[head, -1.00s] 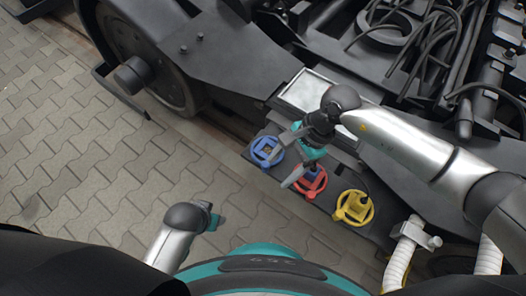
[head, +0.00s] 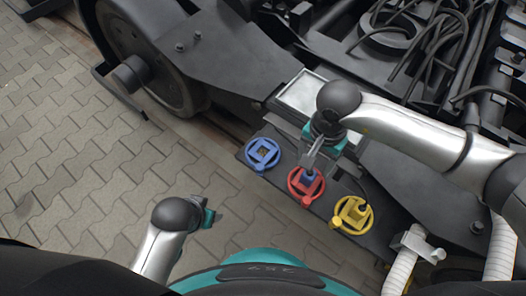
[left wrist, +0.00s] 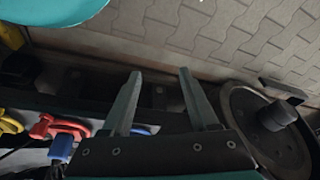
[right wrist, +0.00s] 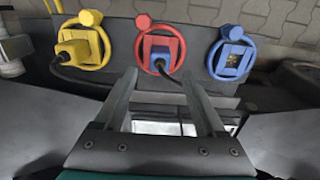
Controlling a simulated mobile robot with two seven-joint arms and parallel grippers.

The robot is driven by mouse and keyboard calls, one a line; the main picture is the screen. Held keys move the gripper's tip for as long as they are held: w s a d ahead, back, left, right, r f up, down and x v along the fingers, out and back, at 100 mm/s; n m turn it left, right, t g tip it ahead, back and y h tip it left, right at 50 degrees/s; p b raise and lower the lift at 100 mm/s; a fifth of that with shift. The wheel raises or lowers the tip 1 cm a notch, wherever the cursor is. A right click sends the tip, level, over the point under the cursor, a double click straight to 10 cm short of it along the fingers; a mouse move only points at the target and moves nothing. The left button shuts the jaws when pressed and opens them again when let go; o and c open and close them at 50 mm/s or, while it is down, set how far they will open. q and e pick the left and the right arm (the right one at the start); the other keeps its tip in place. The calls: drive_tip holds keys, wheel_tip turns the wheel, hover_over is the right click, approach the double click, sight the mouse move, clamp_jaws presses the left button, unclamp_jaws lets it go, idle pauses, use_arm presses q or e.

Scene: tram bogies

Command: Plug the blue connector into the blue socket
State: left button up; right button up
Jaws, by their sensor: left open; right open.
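The blue connector (right wrist: 162,60) with its dark cable sits at the red socket (right wrist: 162,32), the middle one of three ringed sockets. In the head view, the blue connector (head: 308,177) shows inside the red ring. The blue socket (right wrist: 230,52), to its right in the right wrist view, is empty and shows a bare square opening; in the head view it (head: 263,153) is at the left. My right gripper (right wrist: 160,77) is open, its fingertips just short of the connector and to either side of it. My left gripper (left wrist: 160,74) is open and empty, away from the sockets.
A yellow socket (head: 352,214) holding a plug with a dark cable stands beside the red one. A silver-grey box (head: 309,93) and the dark bogie lie behind the panel. A wheel (head: 147,62) is at the left. Paving (head: 90,190) in front is clear.

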sight(310, 173)
use_arm(q)
wheel_tip(310, 173, up, 7)
drive_tip(key=w+t+b, duration=0.1)
drive_tip(key=b, duration=0.3)
use_arm(e)
wheel_tip(310, 173, down, 5)
drive_tip(key=shift+f, duration=0.1)
drive_tip(key=shift+f+b, duration=0.75)
drive_tip(key=shift+f, duration=0.45)
use_arm(q)
drive_tip(key=w+d+r+t+h+b, duration=0.1)
drive_tip(key=w+d+t+h, duration=0.1)
drive_tip(key=w+d+t, duration=0.2)
drive_tip(key=shift+w+d+m+t+h, duration=0.3)
drive_tip(key=shift+d+t+h, duration=0.15)
drive_tip(key=shift+d, duration=0.35)
use_arm(e)
drive_tip(key=shift+f, duration=0.4)
use_arm(q)
drive_tip(key=shift+f, duration=0.15)
use_arm(e)
clamp_jaws()
